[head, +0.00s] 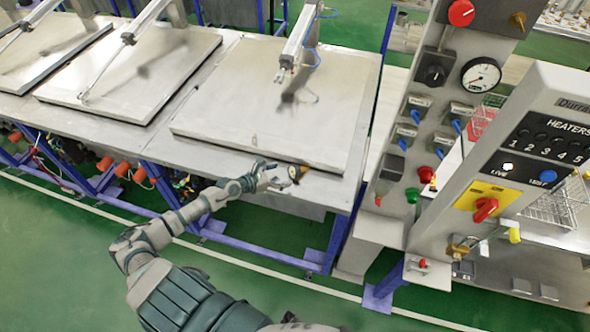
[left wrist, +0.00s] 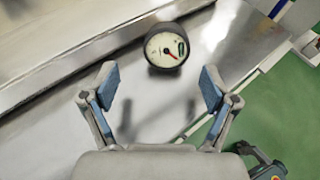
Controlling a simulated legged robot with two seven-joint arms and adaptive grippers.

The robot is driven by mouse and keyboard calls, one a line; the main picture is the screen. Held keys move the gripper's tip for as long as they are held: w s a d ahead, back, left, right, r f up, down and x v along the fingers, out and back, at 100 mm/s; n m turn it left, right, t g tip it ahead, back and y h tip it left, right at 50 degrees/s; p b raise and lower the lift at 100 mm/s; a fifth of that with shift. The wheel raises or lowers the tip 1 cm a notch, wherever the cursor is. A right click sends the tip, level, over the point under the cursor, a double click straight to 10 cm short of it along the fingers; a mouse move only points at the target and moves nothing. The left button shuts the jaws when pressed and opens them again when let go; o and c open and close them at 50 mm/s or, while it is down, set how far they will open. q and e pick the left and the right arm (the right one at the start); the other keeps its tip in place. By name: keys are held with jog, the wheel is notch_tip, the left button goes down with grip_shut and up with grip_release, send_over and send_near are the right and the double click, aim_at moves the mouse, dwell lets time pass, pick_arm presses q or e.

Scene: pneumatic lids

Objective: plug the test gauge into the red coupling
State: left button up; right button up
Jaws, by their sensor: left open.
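The test gauge (left wrist: 166,46) is a round dial with a cream face, dark rim and red needle. It lies face up on the steel bench in the left wrist view, just beyond my left gripper's fingertips. My left gripper (left wrist: 158,86) is open, with nothing between its fingers. In the head view the left gripper (head: 287,173) is at the bench's front edge, partly hiding the gauge (head: 304,170). Red fittings show on the grey panel (head: 426,174) and on the lower ledge (head: 422,263). I cannot tell which is the red coupling. My right gripper is not in view.
Flat lids (head: 270,105) with pneumatic cylinders (head: 298,38) cover the bench. The grey control panel (head: 440,120), with its fixed gauge (head: 480,76), and a heater console (head: 530,150) stand at the right. Open green floor (head: 60,260) lies in front.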

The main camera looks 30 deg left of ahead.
aim_at(292, 171)
pick_arm(q)
jog(key=shift+w+d+f, duration=0.1)
jog(key=shift+w+d, duration=0.4)
jog(key=shift+w, duration=0.05)
jog(key=x, duration=0.3)
jog(key=p+x, duration=0.1)
jog(key=shift+w+d, duration=0.25)
jog(key=shift+d, duration=0.1)
jog(key=shift+w, duration=0.15)
jog(key=shift+a, duration=0.15)
jog(key=c, duration=1.3)
